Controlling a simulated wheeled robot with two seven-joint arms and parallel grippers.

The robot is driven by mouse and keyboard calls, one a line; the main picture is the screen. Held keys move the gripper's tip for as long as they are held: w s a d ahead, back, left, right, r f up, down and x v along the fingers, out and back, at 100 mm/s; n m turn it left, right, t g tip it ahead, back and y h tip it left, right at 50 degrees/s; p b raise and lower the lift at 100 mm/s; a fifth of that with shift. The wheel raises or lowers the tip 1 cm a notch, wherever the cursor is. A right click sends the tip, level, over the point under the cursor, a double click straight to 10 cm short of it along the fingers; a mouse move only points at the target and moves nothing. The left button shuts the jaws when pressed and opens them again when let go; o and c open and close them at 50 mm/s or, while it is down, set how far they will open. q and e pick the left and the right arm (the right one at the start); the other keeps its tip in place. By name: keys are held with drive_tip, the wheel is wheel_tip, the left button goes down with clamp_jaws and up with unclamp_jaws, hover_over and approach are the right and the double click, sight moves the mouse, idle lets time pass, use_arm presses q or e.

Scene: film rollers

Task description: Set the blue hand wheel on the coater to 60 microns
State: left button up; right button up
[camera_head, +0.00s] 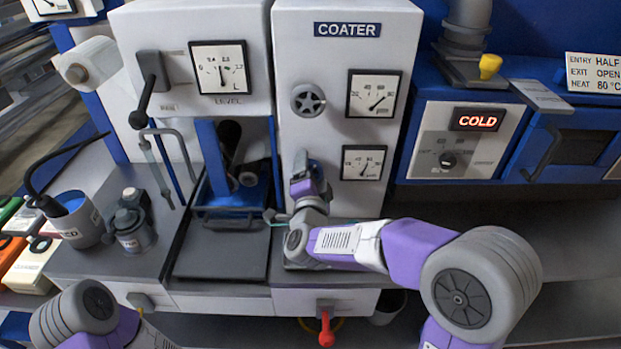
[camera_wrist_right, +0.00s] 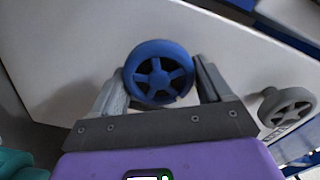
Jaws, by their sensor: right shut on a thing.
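The blue hand wheel (camera_wrist_right: 158,78) is a spoked wheel on the pale coater front, in the right wrist view. My right gripper (camera_wrist_right: 160,70) is shut on its rim, one finger at each side. In the head view my right gripper (camera_head: 301,168) is at the lower left of the coater panel (camera_head: 330,65) and hides the wheel.
A grey hand wheel (camera_head: 308,100) sits above, beside an upper dial (camera_head: 374,93); it also shows in the right wrist view (camera_wrist_right: 288,105). A dark tray (camera_head: 222,262) lies left of my right arm. A red handle (camera_head: 326,328) hangs below. A COLD display (camera_head: 478,121) is at right.

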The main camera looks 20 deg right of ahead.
drive_tip(key=shift+f, duration=0.1)
idle(0.4)
drive_tip(key=o, duration=1)
drive_tip(key=p+v, duration=0.1)
drive_tip(key=v, duration=0.6)
drive_tip(key=shift+s+a, duration=0.15)
drive_tip(key=shift+s, duration=0.15)
